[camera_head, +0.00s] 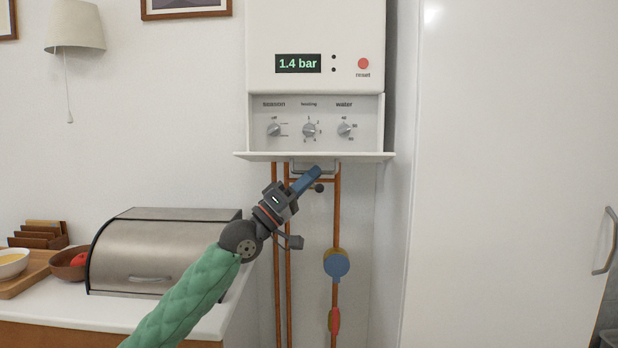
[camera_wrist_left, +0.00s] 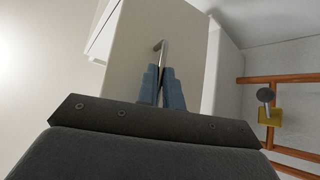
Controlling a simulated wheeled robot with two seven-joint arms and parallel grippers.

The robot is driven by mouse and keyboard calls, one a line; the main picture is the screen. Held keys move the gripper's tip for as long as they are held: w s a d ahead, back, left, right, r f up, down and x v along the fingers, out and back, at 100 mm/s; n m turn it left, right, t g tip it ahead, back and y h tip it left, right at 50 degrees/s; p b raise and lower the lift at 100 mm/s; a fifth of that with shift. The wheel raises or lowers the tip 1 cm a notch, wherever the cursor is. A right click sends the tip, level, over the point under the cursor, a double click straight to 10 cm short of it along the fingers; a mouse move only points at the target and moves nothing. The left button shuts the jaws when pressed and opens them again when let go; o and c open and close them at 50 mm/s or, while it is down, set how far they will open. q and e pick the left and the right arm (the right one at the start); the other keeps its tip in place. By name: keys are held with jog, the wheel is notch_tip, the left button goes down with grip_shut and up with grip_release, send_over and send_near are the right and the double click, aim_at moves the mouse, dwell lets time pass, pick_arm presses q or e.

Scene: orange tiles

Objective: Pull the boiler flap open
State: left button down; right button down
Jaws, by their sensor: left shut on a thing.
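The white boiler (camera_head: 315,45) hangs on the wall, with a display reading 1.4 bar. Its flap (camera_head: 260,156) is folded down and stands out about level below the control panel (camera_head: 290,112), so the three dials show. A metal bar handle (camera_head: 299,164) sits on the flap's underside. My left gripper (camera_head: 314,174) reaches up from below, its blue fingers shut on the handle. In the left wrist view the handle (camera_wrist_left: 160,46) runs between the fingers (camera_wrist_left: 160,82), against the pale flap (camera_wrist_left: 135,58). My right gripper is out of view.
Copper pipes (camera_head: 337,215) with a blue valve (camera_head: 336,264) run down behind my left arm. A steel bread bin (camera_head: 155,255) stands on the counter at left. A tall white cabinet (camera_head: 510,150) fills the right side. The space before the flap is clear.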

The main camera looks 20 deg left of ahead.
pick_arm(q)
jog(key=shift+w+a+f+y, duration=0.15)
jog(key=shift+w+y, duration=0.1)
jog(key=shift+y, duration=0.05)
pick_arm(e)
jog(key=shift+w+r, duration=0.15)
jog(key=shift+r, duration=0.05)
